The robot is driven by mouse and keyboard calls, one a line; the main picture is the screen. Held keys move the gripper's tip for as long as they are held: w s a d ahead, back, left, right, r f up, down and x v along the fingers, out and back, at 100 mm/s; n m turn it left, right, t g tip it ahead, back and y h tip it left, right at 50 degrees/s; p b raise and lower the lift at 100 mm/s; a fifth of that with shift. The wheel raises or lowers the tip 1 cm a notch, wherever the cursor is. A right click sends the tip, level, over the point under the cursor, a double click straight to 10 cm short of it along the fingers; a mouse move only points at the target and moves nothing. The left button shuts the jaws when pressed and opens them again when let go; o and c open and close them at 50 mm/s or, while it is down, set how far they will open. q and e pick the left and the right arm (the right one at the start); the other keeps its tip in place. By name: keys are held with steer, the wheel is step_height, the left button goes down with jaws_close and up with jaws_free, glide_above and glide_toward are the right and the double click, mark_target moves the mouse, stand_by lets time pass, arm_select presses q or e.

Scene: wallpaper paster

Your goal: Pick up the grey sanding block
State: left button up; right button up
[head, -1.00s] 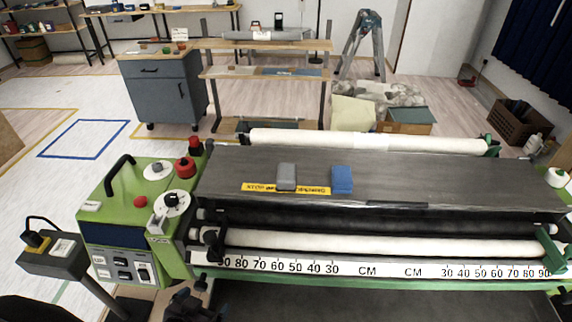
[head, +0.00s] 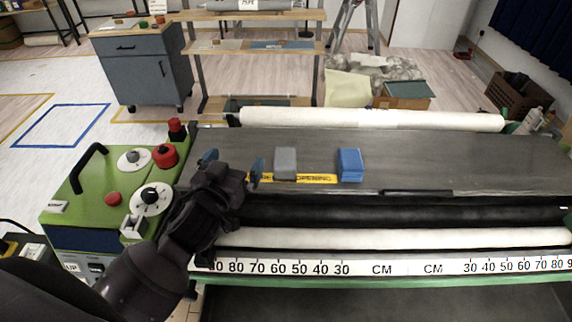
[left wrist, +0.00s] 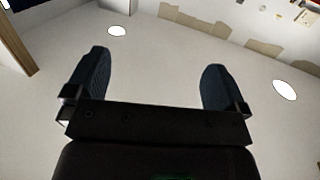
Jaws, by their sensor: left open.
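The grey sanding block (head: 285,163) stands on the dark flat top of the pasting machine (head: 430,160), at the yellow label strip. A blue block (head: 350,165) stands a little to its right. My left gripper (head: 232,167) is over the left part of the machine top, left of the grey block and apart from it. Its two blue-padded fingers are spread and nothing is between them. In the left wrist view the open fingers (left wrist: 155,85) face the room's pale wall or ceiling, and no block shows there. My right gripper is not in view.
A green control box (head: 110,190) with red knobs and a black handle stands at the machine's left end. White rollers (head: 370,119) run behind and in front of the top. The machine top right of the blue block is mostly clear.

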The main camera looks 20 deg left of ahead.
arm_select(q)
steer(key=w+d+r+m+g+h, duration=0.35)
steer(key=d+r+m+h, duration=0.75)
steer(key=h, duration=0.5)
steer(key=m+g+y, duration=0.4)
steer(key=g+y, duration=0.7)
steer(key=g, duration=0.2)
glide_toward(284, 156)
steer(key=x, duration=0.6)
steer(key=shift+s+b, duration=0.2)
steer(key=shift+b, duration=0.1)
steer(key=shift+x, duration=2.65)
steer(key=shift+w, duration=0.1)
steer(key=c, duration=0.7)
steer(key=shift+r, duration=0.15)
